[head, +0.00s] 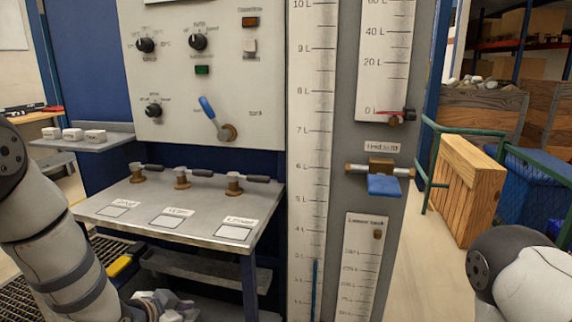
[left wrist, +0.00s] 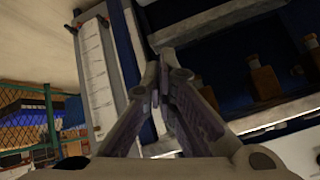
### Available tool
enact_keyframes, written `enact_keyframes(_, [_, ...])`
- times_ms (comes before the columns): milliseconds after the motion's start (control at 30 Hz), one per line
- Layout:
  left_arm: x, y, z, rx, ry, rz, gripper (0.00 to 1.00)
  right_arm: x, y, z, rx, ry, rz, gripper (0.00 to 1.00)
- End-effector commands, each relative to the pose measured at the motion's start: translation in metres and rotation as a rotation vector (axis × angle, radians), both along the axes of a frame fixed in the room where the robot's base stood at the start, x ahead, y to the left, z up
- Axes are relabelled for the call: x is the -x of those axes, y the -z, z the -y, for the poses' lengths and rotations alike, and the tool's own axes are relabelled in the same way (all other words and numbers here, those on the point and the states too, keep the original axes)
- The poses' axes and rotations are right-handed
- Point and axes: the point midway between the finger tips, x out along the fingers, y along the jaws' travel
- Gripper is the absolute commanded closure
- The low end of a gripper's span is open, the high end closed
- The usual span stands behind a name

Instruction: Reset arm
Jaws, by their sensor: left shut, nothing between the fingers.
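My left arm (head: 55,255) comes in at the left of the head view, bent downward. My left gripper (head: 163,304) is low in front of the bench, partly cut off by the bottom edge. In the left wrist view its fingers (left wrist: 160,68) come together and hold nothing. Only a rounded white and dark part of my right arm (head: 515,275) shows at the lower right; its gripper is out of view.
The metal bench (head: 150,215) bears several small valves. Above it is a control panel (head: 205,70) with knobs and a blue lever (head: 208,108). A tall scale (head: 312,150) stands right of it. A wooden crate (head: 465,190) and green railing are at the right.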

Motion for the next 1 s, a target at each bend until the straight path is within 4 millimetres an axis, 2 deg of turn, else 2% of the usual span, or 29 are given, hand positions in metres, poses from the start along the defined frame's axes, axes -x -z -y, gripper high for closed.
enact_keyframes(33, [0.039,0.035,0.002,0.032,-0.049,-0.111,1.0,0.0,0.0,0.0,0.0,0.0,0.0,1.0])
enact_keyframes(67, [0.063,0.053,0.002,0.051,-0.086,-0.175,1.0,0.0,0.0,0.0,0.0,0.0,0.0,1.0])
enact_keyframes(100, [0.097,0.075,0.003,0.072,-0.136,-0.261,1.0,0.0,0.0,0.0,0.0,0.0,0.001,1.0])
enact_keyframes(167, [0.151,0.102,0.002,0.096,-0.217,-0.391,1.0,0.0,0.0,0.0,0.0,0.0,0.001,1.0])
enact_keyframes(200, [0.188,0.116,0.001,0.106,-0.275,-0.478,1.0,0.0,0.0,0.0,0.0,0.0,0.001,1.0])
enact_keyframes(267, [0.243,0.131,0.0,0.11,-0.359,-0.598,1.0,0.0,0.0,0.0,0.0,0.0,0.001,1.0])
enact_keyframes(300, [0.276,0.137,-0.002,0.108,-0.416,-0.669,1.0,0.0,0.0,0.0,0.0,0.0,0.001,1.0])
enact_keyframes(400, [0.345,0.14,-0.006,0.089,-0.533,-0.813,1.0,0.0,0.0,0.0,0.0,0.0,0.001,1.0])
enact_keyframes(433, [0.361,0.139,-0.007,0.081,-0.561,-0.845,1.0,0.0,0.0,0.0,0.0,0.0,0.001,1.0])
enact_keyframes(500, [0.386,0.137,-0.009,0.069,-0.609,-0.896,1.0,0.0,0.0,0.0,0.0,0.0,0.001,1.0])
enact_keyframes(600, [0.402,0.135,-0.011,0.058,-0.64,-0.927,1.0,0.0,0.0,0.0,0.0,0.0,0.001,1.0])
enact_keyframes(1000, [0.403,0.134,-0.011,0.058,-0.642,-0.929,1.0,0.0,0.0,0.0,0.0,0.0,0.001,1.0])
